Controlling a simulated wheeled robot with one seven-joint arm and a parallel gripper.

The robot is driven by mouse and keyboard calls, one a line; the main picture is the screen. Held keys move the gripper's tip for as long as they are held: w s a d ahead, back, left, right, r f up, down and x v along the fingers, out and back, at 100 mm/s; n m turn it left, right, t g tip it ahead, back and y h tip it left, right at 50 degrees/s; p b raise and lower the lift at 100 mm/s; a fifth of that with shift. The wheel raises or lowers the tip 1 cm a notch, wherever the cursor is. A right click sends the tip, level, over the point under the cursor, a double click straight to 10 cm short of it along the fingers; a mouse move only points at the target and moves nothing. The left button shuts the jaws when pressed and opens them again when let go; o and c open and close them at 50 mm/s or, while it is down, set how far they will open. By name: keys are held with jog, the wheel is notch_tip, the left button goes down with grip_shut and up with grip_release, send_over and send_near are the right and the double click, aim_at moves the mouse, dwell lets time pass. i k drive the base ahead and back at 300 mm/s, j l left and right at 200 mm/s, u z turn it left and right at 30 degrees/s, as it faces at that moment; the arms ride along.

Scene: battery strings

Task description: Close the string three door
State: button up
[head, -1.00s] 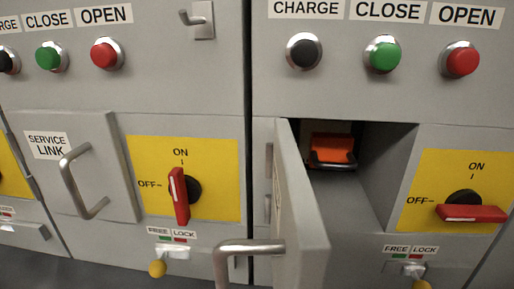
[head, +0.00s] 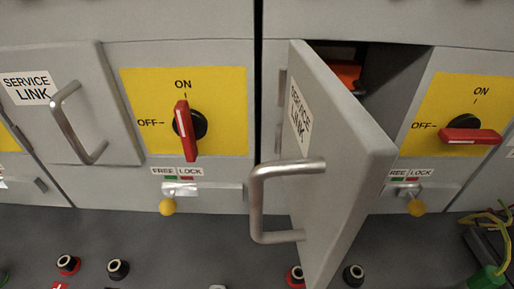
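A grey service link door (head: 338,150) stands ajar in the right-hand cabinet, hinged on its left side and swung out toward me. Its metal handle (head: 270,205) points to the left. Behind it is a dark compartment (head: 398,75) with part of an orange block (head: 347,73) showing; the door hides the rest. The number of this string does not show. My gripper is not in view.
A shut service link door (head: 85,130) with a handle is in the left cabinet. Red rotary switches sit on yellow plates, one upright (head: 184,130), one level (head: 470,136). Yellow-knobbed latches (head: 167,206) are below. Terminals (head: 118,268) and cables (head: 490,235) lie along the bottom.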

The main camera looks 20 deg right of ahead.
aim_at(336, 161)
jog(key=j, duration=0.3)
jog(key=i+j, duration=0.15)
jog(key=j, duration=0.2)
jog(key=k+j+u, duration=0.1)
jog(key=u, duration=0.25)
jog(key=k+j+u, duration=0.2)
jog(key=u, duration=0.15)
jog(key=k+j+u, duration=0.2)
jog(key=u, duration=0.2)
